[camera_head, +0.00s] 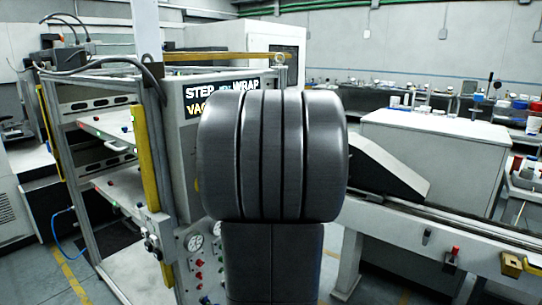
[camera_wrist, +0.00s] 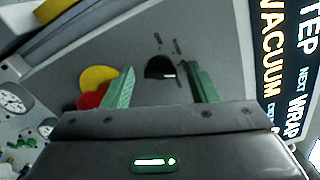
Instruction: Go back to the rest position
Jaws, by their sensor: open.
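My gripper (camera_wrist: 160,80) shows in the wrist view with its two green fingers apart and nothing between them. It faces a grey machine panel (camera_wrist: 215,40) with a dark rounded opening or fitting (camera_wrist: 158,68) beyond the fingers. A yellow round part (camera_wrist: 97,78) and a red one (camera_wrist: 89,99) are just left of the left finger. I cannot tell whether a finger touches the panel. In the head view my dark arm covers the middle of the picture and hides the gripper.
The machine's lettered sign (camera_head: 215,95) is behind my arm, with gauges (camera_head: 195,243) below. A metal frame with shelves (camera_head: 110,130) stands left. A conveyor (camera_head: 440,225) and a white cabinet (camera_head: 430,145) stand right. A cluttered bench (camera_head: 440,100) lines the back.

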